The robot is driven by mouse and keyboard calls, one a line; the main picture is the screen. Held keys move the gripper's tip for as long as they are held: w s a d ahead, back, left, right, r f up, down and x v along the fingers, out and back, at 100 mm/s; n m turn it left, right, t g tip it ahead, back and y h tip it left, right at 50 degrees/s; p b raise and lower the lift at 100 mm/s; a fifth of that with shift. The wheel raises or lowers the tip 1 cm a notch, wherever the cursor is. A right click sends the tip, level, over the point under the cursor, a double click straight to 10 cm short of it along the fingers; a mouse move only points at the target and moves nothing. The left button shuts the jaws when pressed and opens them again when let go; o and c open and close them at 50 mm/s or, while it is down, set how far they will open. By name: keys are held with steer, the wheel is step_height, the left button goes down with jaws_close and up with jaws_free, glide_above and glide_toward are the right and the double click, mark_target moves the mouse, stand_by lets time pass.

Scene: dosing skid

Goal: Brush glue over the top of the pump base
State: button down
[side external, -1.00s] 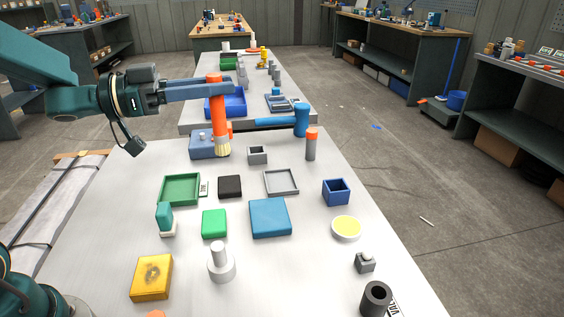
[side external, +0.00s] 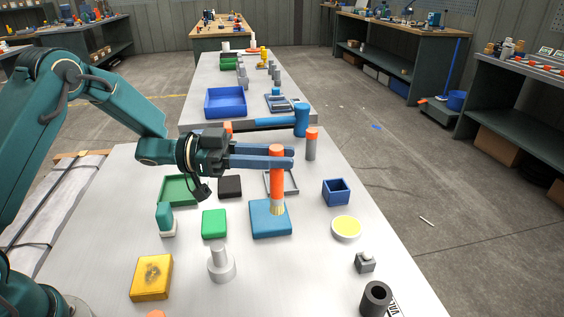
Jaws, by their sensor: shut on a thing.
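My gripper (side external: 279,156) is shut on the orange handle of a brush (side external: 277,165). The brush hangs upright with its pale bristles down. The bristle end is at the top of a flat blue square block (side external: 262,225), which I take to be the pump base. I cannot tell whether the bristles touch it or hover just above. No glue is clearly visible on the block's top. A white round dish with a yellow fill (side external: 346,228), likely the glue, stands to the right of the block.
Around the block are a green block (side external: 214,223), a grey tray (side external: 293,186) partly behind the brush, a blue open box (side external: 336,192) and a grey flanged post (side external: 221,265). A blue hammer-like tool (side external: 301,120) and an orange-topped cylinder (side external: 311,147) stand behind.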

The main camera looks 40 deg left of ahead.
mark_target(275, 178)
steer(key=shift+f, duration=1.95)
steer(key=shift+w+a+f, duration=0.35)
steer(key=shift+f, duration=0.15)
steer(key=shift+w+a, duration=3.2)
steer(key=shift+a, duration=0.05)
steer(key=shift+s+d+r, duration=0.15)
steer(key=shift+s+d, duration=1.5)
steer(key=shift+s, duration=0.3)
steer(key=shift+s+d+r, duration=0.1)
steer(key=shift+s+d, duration=1.55)
steer(key=shift+s, duration=0.3)
steer(key=shift+w+a, duration=3.3)
steer(key=shift+a, duration=0.6)
step_height(275, 178, up, 7)
steer(key=shift+r, duration=0.15)
